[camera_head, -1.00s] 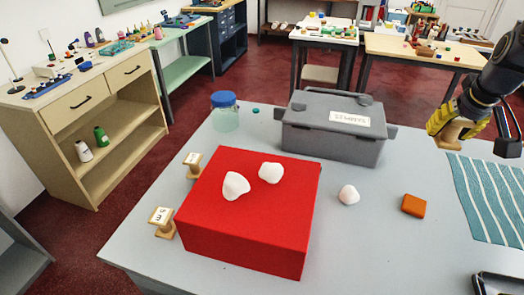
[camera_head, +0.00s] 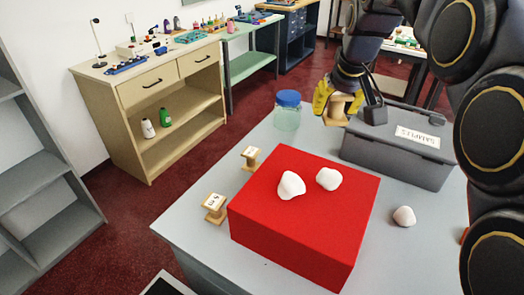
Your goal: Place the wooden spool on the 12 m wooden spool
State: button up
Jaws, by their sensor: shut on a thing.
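My gripper (camera_head: 338,92), with yellow fingers, is shut on a pale wooden spool (camera_head: 338,110). It holds the spool up between the blue-lidded jar and the grey case, near the table's far side. Two wooden spools with white labels on top stand upright on the table left of the red box: a farther one (camera_head: 250,160) and a nearer one (camera_head: 213,212). The nearer label seems to end in "m"; the farther label is too small to read, so I cannot tell which is 12 m.
The red box (camera_head: 305,228) carries two white stones. The jar (camera_head: 287,114) stands behind the farther spool. The grey case (camera_head: 395,160) and another white stone (camera_head: 404,216) are to the right. A narrow table strip (camera_head: 187,238) left of the spools is clear.

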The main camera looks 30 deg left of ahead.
jog(key=s+a+n, duration=0.2)
jog(key=s+a, duration=0.5)
jog(key=a, duration=0.4)
send_near(250, 147)
jog(key=shift+w+a+f+y, duration=0.1)
jog(key=shift+w+f+y, duration=0.4)
jog(key=shift+f, duration=0.35)
jog(key=shift+w+a+f, duration=0.55)
jog(key=shift+w+f, duration=0.05)
jog(key=shift+f, duration=1.75)
jog(key=shift+f, duration=0.1)
jog(key=o, duration=1)
jog(key=shift+f, duration=0.1)
